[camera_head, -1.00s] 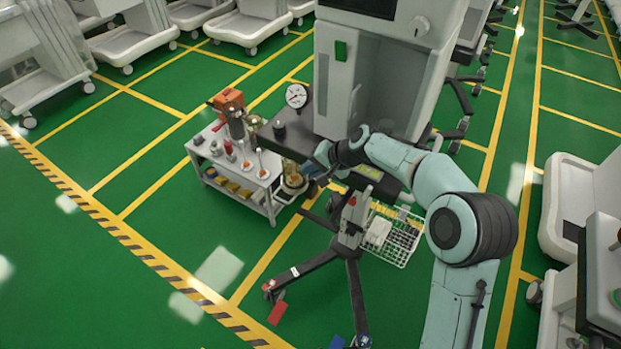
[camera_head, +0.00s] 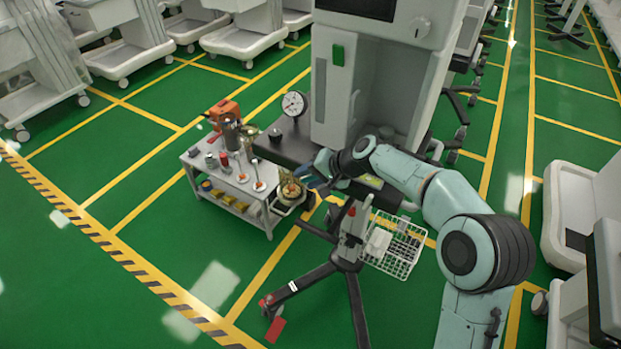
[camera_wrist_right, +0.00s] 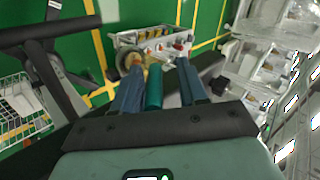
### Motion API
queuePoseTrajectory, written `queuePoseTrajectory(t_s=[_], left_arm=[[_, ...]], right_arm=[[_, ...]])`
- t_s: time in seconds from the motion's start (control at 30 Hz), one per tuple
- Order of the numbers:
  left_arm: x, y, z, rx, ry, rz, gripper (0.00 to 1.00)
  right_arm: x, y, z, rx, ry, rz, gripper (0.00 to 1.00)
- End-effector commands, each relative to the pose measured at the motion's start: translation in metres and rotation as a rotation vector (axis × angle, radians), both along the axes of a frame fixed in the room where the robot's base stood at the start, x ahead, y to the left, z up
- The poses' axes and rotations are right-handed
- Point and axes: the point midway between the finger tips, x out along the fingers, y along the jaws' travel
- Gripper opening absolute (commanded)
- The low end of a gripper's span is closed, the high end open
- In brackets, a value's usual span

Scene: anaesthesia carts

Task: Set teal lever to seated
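In the right wrist view a teal cylinder (camera_wrist_right: 154,88), which looks like the teal lever, stands between the two blue fingers of my right gripper (camera_wrist_right: 160,66). It lies close to the left finger, with a wider gap to the right finger. The fingers are apart; whether one touches the lever I cannot tell. In the head view my right gripper (camera_head: 318,172) is at the dark shelf of the grey machine (camera_head: 367,90), and the lever is hidden there. The lever's seating is not visible. My left gripper is not in view.
A small white cart (camera_head: 232,184) with bottles, tools and an orange device (camera_head: 222,110) stands left of the gripper. A round gauge (camera_head: 294,104) stands on the shelf. A stand with a white wire basket (camera_head: 398,250) is below the arm. Green floor is clear at left.

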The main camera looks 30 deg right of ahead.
Motion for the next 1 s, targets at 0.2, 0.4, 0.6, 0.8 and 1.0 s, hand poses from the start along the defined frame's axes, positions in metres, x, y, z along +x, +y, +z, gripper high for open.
queuePoseTrajectory(t_s=[0.2,0.4,0.6,0.8,1.0], left_arm=[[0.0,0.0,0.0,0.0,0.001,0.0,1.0],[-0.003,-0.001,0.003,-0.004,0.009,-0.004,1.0],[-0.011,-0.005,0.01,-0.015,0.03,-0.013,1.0],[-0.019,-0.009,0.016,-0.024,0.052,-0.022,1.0],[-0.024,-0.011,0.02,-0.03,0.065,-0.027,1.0]], right_arm=[[-0.002,-0.001,-0.003,0.0,0.008,-0.001,0.42],[-0.013,-0.01,0.011,-0.002,0.008,-0.004,0.42],[-0.039,-0.027,0.043,-0.003,0.005,-0.006,0.42],[-0.064,-0.043,0.072,-0.002,0.004,-0.003,0.42],[-0.078,-0.051,0.089,-0.001,0.004,-0.001,0.42]])
